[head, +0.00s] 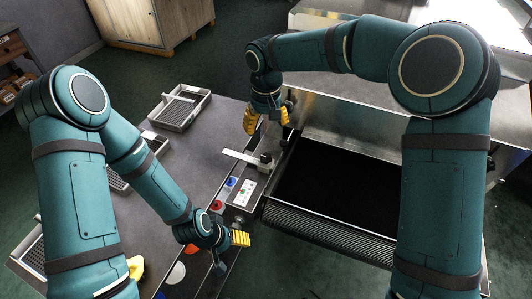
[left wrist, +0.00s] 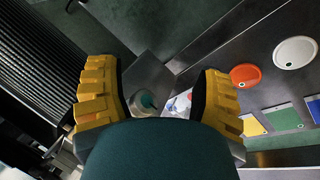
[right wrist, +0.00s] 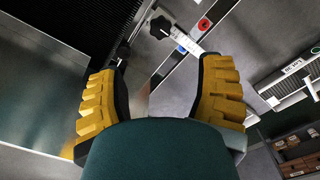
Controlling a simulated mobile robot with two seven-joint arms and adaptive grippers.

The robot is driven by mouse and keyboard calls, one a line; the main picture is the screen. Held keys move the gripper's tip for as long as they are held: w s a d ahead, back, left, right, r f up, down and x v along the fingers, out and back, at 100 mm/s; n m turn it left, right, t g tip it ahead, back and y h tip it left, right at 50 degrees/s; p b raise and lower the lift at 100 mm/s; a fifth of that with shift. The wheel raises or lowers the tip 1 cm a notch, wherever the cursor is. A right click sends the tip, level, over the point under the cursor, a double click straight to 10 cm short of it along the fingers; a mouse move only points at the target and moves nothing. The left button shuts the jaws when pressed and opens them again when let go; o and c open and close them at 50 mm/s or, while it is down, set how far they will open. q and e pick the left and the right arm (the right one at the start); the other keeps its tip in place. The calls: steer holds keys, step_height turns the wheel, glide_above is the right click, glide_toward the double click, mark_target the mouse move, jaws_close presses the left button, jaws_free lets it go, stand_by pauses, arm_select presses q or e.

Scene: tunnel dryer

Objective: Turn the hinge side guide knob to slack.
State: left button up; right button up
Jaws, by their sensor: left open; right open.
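A black star-shaped knob (right wrist: 160,27) stands beside a white scale strip (right wrist: 186,42) in the right wrist view. In the head view the knob (head: 265,159) is at the belt's left edge, at the end of the strip (head: 240,157). A second dark fitting (right wrist: 122,52) sits on the rail, partly behind a finger. I cannot tell which is on the hinge side. My right gripper (head: 267,117) is open and empty, above and beyond the star knob, apart from it. My left gripper (head: 238,238) is low near the table's front edge; the left wrist view shows it open and empty (left wrist: 157,95).
A dark conveyor belt (head: 335,183) lies right of the knob. A control panel (head: 241,192) with coloured buttons is just in front. The grey table (head: 205,152) holds trays (head: 180,108) and coloured discs. A metal housing (head: 345,128) rises behind the belt.

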mark_target(266, 157)
step_height(266, 157, down, 13)
steer(key=b, duration=0.2)
steer(key=shift+s+b, duration=0.1)
steer(key=shift+b, duration=0.25)
jaws_close()
